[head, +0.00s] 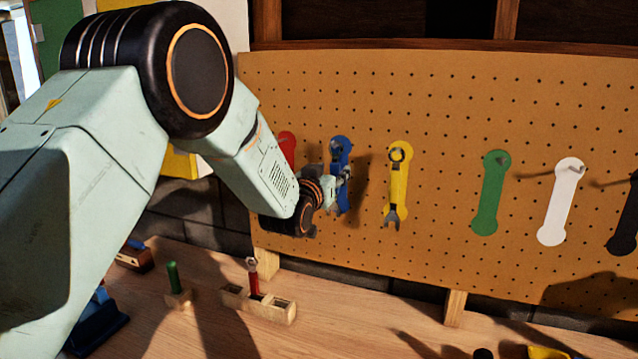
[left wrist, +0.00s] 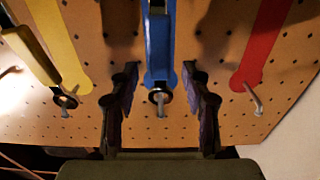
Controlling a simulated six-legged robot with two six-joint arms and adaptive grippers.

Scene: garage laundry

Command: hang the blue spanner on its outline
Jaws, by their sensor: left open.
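The blue spanner (left wrist: 158,48) lies along the blue outline (head: 347,143) on the pegboard. In the left wrist view its dark ring end is at the peg and appears to be around it; the spanner lines up with the outline. My left gripper (head: 341,178) is in front of the blue outline and hides part of the spanner in the head view. In the left wrist view my left gripper (left wrist: 159,76) is open, with one finger on each side of the spanner and a gap to both. My right gripper is not in view.
A yellow spanner (head: 400,180) hangs on the yellow outline beside it. The red outline (head: 287,144), green outline (head: 490,192) and white outline (head: 561,202) are bare, with pegs. A red-handled spanner (head: 254,283) stands in a wooden holder (head: 270,309) on the bench below.

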